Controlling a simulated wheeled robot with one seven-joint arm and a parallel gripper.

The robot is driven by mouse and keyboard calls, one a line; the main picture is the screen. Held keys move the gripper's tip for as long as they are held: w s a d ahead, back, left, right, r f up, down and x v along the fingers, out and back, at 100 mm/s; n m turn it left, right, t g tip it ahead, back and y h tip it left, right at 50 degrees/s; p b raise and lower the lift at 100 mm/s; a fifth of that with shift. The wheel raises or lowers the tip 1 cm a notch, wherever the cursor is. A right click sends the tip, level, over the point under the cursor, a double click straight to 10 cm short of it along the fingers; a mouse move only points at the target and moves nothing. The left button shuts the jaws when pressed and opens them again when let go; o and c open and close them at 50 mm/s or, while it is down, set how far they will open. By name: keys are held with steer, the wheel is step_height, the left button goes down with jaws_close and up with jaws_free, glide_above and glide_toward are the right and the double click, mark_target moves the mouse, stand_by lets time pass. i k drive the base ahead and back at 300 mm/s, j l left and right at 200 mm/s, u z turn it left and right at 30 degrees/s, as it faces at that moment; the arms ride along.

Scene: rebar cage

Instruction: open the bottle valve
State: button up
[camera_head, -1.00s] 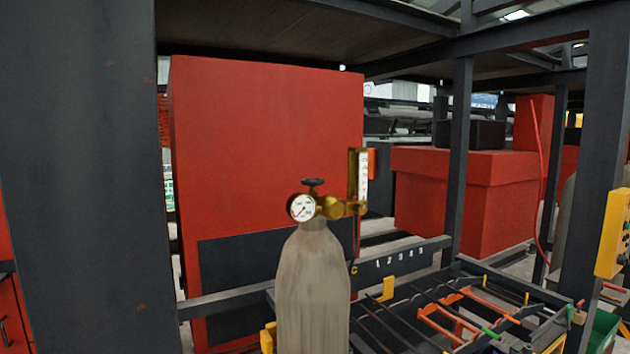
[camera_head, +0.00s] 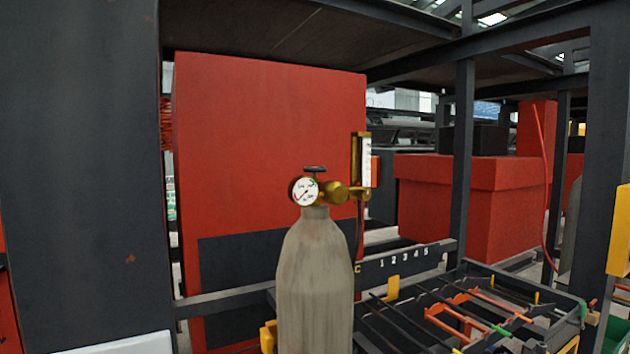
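A grey gas bottle (camera_head: 315,280) stands upright in the middle of the head view; its lower end is cut off by the frame. On its top is a brass regulator (camera_head: 338,191) with a round white gauge (camera_head: 305,191) facing me. A small dark valve handle (camera_head: 315,169) sits above the gauge, seen nearly edge-on. A clear flow tube in a brass frame (camera_head: 361,163) rises at the right of the regulator. My gripper is not in view.
A dark column (camera_head: 80,170) fills the left side. A large red cabinet (camera_head: 265,140) stands behind the bottle. A numbered rail (camera_head: 405,262) and a rack of coloured tools (camera_head: 475,310) lie to the right. A red box (camera_head: 470,205) stands behind them.

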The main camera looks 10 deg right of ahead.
mark_target(312, 169)
steer(key=i+l, duration=1.45)
steer(key=i+j+u, duration=0.05)
steer(key=i+j, duration=0.05)
